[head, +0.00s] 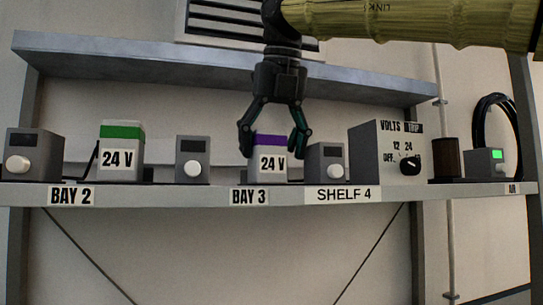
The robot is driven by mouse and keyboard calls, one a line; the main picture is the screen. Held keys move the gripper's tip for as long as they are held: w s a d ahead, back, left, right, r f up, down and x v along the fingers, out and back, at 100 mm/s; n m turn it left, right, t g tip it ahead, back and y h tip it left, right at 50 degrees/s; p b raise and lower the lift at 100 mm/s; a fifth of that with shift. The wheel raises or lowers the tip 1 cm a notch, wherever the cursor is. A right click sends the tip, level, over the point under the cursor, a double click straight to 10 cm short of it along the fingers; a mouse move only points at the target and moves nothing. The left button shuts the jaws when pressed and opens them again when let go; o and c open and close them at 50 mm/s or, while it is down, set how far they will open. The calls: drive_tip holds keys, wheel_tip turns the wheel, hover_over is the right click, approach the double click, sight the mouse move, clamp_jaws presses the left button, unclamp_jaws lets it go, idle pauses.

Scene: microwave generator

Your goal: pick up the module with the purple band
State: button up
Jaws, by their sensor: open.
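The module with the purple band (272,164) stands upright on the shelf above the BAY 3 label. It is grey with a "24 V" label, and its top band is purple. My gripper (272,153) points down with its fingers spread, one on each side of the module's upper part. The fingers overlap the module's sides in the head view, and I cannot tell whether they touch it. Part of the module's top edge lies between the fingers.
A green-banded 24 V module (121,160) stands above BAY 2. Grey knob boxes stand close beside the purple-banded module, at left (193,147) and right (327,163). A volts selector box (384,150) is farther right. An upper shelf (130,71) runs behind my gripper.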

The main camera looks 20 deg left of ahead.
drive_tip(key=shift+a+f+p, duration=0.15)
drive_tip(key=shift+f+p, duration=0.05)
drive_tip(key=shift+p, duration=0.15)
drive_tip(key=shift+s+a+f+p, duration=0.2)
drive_tip(key=shift+s+f+p, duration=0.2)
drive_tip(key=shift+s+f, duration=0.4)
drive_tip(key=shift+w+f, duration=0.2)
drive_tip(key=shift+w, duration=0.25)
drive_tip(key=shift+w+f, duration=0.2)
drive_tip(key=shift+w, duration=0.25)
drive_tip(key=shift+s+r, duration=0.25)
drive_tip(key=shift+s, duration=0.35)
drive_tip(key=c, duration=1)
drive_tip(key=shift+c, duration=1.3)
drive_tip(key=shift+w+f, duration=0.1)
drive_tip(key=shift+w, duration=0.15)
